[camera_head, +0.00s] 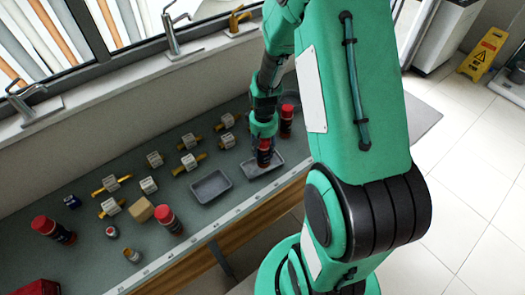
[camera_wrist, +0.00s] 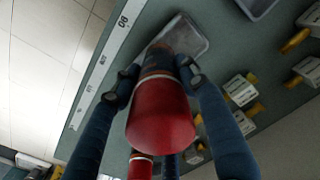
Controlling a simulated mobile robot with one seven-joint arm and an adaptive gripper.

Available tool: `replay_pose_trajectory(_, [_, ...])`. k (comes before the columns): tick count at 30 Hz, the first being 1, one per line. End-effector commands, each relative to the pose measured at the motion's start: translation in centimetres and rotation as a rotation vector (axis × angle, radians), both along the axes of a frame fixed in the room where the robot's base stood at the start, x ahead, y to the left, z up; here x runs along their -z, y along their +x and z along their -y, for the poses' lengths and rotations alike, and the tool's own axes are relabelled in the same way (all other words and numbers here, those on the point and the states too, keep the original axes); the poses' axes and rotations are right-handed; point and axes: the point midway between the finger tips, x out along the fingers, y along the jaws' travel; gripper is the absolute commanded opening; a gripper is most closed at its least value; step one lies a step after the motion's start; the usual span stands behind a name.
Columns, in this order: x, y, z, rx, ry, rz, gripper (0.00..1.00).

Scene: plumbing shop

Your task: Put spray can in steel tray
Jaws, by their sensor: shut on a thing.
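My gripper (camera_head: 264,130) is shut on a spray can (camera_head: 264,157) with a red cap and dark body. In the wrist view the can's red end (camera_wrist: 160,120) is nearest the camera, between the fingers. The can is over a light grey metal tray (camera_head: 250,169), which also shows beyond the can in the wrist view (camera_wrist: 197,42). I cannot tell whether the can touches the tray floor. A second, darker grey tray (camera_head: 211,186) lies to the left and is empty.
Another red-capped can (camera_head: 287,120) stands close behind my gripper. More red-capped cans (camera_head: 168,219) (camera_head: 53,230), a cardboard box (camera_head: 140,210) and several brass valves with white labels (camera_head: 188,162) occupy the counter's left. The counter's front edge (camera_head: 215,231) runs close to the trays.

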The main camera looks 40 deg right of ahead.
Motion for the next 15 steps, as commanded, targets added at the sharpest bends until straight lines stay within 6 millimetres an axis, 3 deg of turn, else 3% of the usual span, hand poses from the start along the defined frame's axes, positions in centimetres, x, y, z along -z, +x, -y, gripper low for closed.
replay_pose_trajectory(6, [0.1, 1.6, 0.6, 0.0, 0.0, 0.0, 0.08])
replay_pose_trajectory(15, [0.1, 1.7, 0.7, 0.0, 0.0, 0.001, 0.08])
